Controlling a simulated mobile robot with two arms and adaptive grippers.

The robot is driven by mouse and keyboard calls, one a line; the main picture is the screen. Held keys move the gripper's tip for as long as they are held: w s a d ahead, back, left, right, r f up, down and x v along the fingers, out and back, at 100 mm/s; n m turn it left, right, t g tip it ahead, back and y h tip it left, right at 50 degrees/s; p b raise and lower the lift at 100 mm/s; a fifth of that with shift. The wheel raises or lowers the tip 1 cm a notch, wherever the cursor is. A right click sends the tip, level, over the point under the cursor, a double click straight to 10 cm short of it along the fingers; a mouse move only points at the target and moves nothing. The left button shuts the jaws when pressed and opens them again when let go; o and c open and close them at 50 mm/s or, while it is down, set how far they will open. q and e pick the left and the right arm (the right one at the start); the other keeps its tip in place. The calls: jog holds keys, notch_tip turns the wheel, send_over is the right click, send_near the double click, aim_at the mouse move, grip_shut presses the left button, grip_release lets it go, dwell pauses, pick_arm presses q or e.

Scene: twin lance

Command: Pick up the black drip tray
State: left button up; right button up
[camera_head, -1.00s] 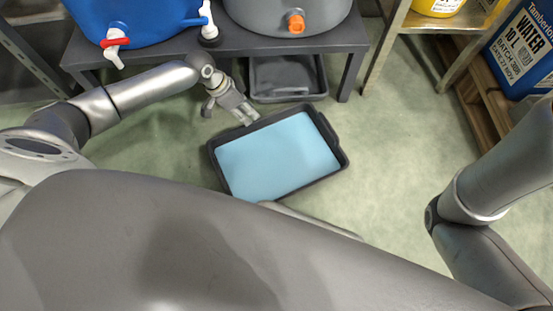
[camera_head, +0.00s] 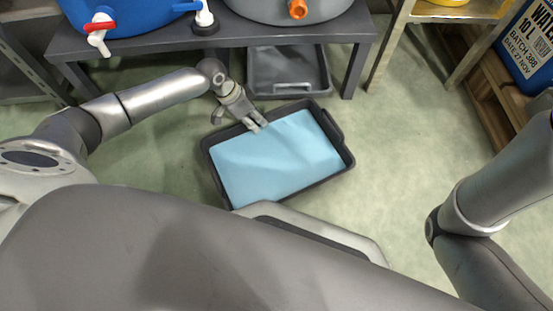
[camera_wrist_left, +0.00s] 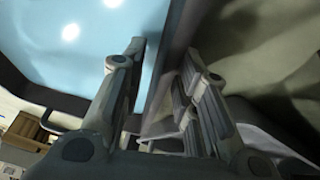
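A black drip tray (camera_head: 341,146) filled with light blue liquid lies on the floor in front of a dark bench. My left gripper (camera_head: 258,126) is at its far rim, left of the middle. In the left wrist view the left gripper (camera_wrist_left: 163,58) has its fingers apart, with the tray's dark wall (camera_wrist_left: 182,35) running between them. One finger is over the blue side and the other is outside. Contact with the wall cannot be told. A second dark tray (camera_head: 320,72) is under the bench. My right gripper is out of view; only its arm shows at the right.
The dark bench (camera_head: 150,45) carries a blue barrel (camera_head: 140,12) and a grey barrel (camera_head: 270,8), both with taps. A shelf (camera_head: 405,35) and a blue water container (camera_head: 530,45) stand at the right. The floor right of the tray is clear.

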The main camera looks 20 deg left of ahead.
pick_arm(q)
grip_shut()
dwell(0.3)
jog(key=shift+r, duration=0.3)
dwell(0.3)
